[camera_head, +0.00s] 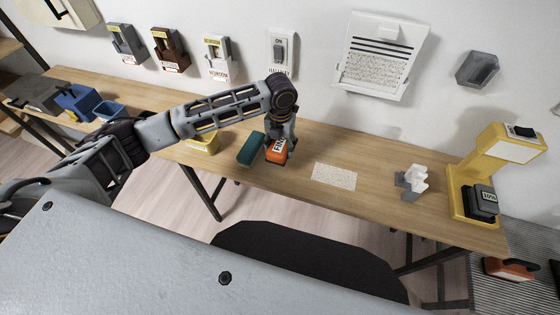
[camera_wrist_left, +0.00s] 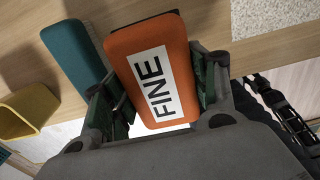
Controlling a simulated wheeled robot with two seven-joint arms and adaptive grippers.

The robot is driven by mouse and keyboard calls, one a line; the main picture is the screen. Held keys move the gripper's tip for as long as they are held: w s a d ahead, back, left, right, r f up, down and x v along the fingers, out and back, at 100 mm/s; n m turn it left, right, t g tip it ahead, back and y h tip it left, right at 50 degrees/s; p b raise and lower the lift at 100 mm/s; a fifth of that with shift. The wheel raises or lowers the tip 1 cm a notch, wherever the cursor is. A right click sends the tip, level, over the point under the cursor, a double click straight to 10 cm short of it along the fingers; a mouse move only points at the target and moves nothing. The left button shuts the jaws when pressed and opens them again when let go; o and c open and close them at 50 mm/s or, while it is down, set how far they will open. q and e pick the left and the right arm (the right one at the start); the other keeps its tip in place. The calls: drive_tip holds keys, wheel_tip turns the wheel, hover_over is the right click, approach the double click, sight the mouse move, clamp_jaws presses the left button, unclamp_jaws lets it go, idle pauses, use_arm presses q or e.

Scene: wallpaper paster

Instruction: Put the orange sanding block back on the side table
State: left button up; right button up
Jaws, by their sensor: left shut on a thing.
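The orange sanding block (camera_head: 277,151) has a white label reading FINE. It is between the fingers of my left gripper (camera_head: 279,143), over the front part of the long wooden table (camera_head: 380,180). In the left wrist view the block (camera_wrist_left: 152,72) stands between the two fingers of the gripper (camera_wrist_left: 160,100), which is shut on it, label facing the camera. I cannot tell whether the block touches the tabletop. I cannot tell for sure which surface is the side table.
A teal block (camera_head: 251,149) lies just left of the orange block. A yellow bin (camera_head: 203,144) is further left. A speckled sheet (camera_head: 334,177), a white bracket (camera_head: 414,180) and a yellow stand (camera_head: 460,190) are to the right. A grey ribbed surface (camera_head: 530,295) at lower right holds an orange-and-black item (camera_head: 509,268).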

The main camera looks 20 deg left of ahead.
use_arm(q)
drive_tip(key=shift+f, duration=1.65)
